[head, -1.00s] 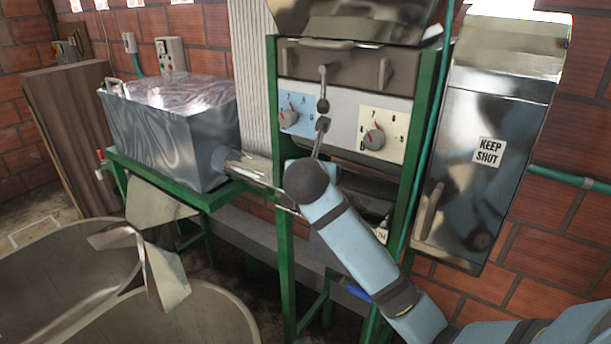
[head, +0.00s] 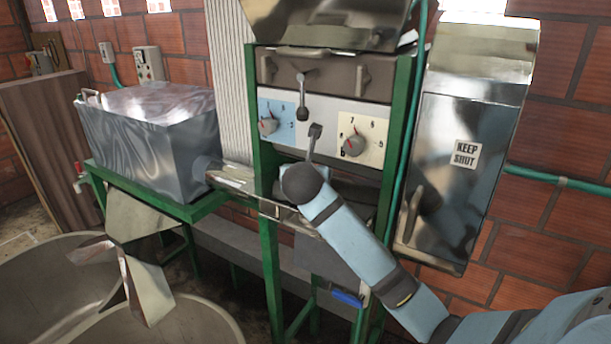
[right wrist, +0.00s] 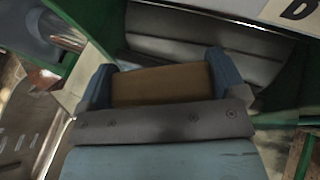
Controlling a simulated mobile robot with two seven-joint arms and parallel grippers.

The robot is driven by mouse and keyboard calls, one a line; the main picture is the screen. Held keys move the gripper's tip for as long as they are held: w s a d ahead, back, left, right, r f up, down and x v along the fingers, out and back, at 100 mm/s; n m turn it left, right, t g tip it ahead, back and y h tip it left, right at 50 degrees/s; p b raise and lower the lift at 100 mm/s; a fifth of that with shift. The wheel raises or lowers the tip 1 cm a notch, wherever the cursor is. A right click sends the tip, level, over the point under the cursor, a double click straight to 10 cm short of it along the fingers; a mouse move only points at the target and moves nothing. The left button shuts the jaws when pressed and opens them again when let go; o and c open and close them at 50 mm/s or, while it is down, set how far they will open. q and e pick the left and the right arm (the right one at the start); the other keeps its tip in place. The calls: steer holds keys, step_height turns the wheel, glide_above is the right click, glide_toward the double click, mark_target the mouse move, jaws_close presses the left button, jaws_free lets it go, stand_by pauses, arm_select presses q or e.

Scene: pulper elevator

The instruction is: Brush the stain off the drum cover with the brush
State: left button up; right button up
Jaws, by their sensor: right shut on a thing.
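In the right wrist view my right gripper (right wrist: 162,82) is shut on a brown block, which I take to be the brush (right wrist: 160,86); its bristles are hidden. Beyond the fingers a grey, curved, ridged surface (right wrist: 200,48) shows, likely the drum cover. I cannot tell whether the brush touches it, and I cannot make out a stain. In the head view my right arm reaches in front of the machine's lower opening, and its gripper is hidden behind the arm. My left gripper is in neither view.
The green machine frame (head: 265,215) stands around the opening. Above are a left knob (head: 268,126), a right knob (head: 353,146) and levers (head: 303,98). A steel "KEEP SHUT" box (head: 450,190) hangs at right. A metal tank (head: 150,135) and round vats (head: 175,325) are at left.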

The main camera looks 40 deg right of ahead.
steer(key=shift+f, duration=0.6)
stand_by(0.4)
steer(key=shift+s, duration=0.1)
